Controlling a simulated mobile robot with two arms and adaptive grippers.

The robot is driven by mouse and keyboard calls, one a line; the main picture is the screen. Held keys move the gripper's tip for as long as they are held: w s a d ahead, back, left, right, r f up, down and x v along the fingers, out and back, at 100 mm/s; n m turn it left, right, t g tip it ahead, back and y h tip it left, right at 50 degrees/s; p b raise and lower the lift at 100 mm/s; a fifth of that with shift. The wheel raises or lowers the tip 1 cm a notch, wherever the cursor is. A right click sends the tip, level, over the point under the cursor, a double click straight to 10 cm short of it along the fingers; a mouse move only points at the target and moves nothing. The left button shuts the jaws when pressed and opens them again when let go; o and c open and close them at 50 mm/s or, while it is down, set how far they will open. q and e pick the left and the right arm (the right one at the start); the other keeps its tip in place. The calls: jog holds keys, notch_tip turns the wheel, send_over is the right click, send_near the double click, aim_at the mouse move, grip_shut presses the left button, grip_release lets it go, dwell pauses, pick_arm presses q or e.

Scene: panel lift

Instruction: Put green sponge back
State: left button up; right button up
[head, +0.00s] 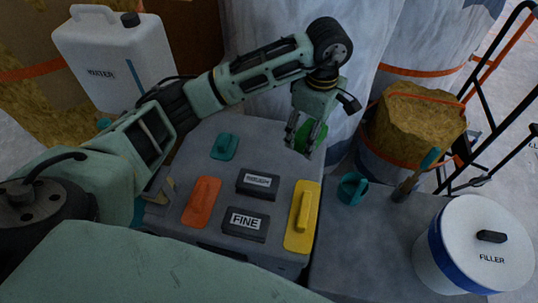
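The green sponge (316,134) is off the grey work surface, at its far right edge as seen in the head view. My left gripper (302,138) points down with its fingers on either side of the sponge and appears shut on it. The fingers hide part of the sponge. I cannot tell the exact height of the sponge above the surface. My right gripper is not in view.
The grey work surface (277,150) holds a teal float (224,147), an orange float (202,202), a yellow float (302,215) and dark blocks marked ROUGH (258,184) and FINE (246,225). To the right are a teal mug (352,188) and a FILLER bucket (474,245).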

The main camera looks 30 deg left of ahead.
pick_arm(q)
send_over(269, 152)
notch_tip(269, 152, down, 7)
jog(key=shift+r+b, duration=0.1)
jog(key=shift+b, duration=0.2)
notch_tip(269, 152, down, 4)
jog(key=shift+r, duration=0.1)
jog(key=shift+f+b, duration=0.2)
jog(key=shift+b, duration=0.1)
jog(key=o, duration=0.6)
jog(key=shift+c, duration=0.2)
jog(key=o, duration=0.4)
jog(key=shift+o, duration=0.2)
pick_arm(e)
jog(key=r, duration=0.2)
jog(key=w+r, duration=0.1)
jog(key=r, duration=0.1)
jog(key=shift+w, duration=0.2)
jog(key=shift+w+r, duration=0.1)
pick_arm(q)
jog(key=shift+r, duration=0.15)
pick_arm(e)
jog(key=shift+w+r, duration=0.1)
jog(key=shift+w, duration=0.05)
